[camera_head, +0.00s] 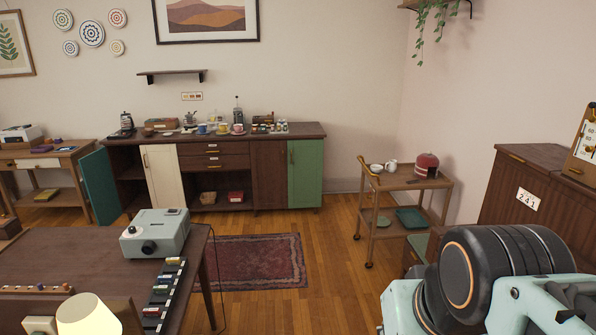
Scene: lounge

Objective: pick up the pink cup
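A row of small cups stands on the long dark sideboard (290,130) against the far wall. A small pink-looking cup (238,128) is at the right end of this row, on what seems to be a saucer. It is too small to see its handle clearly. A yellow cup (222,127) stands just left of it, and a blue cup (202,129) is further left. Part of my arm fills the lower right corner, far from the cups. My gripper's fingers do not show.
A dark table (60,262) with a grey-green projector-like device (155,234) is at the near left. A wooden trolley (402,182) stands right of the sideboard. A red rug (252,262) lies on the floor before the sideboard. Its teal left door (100,185) stands open.

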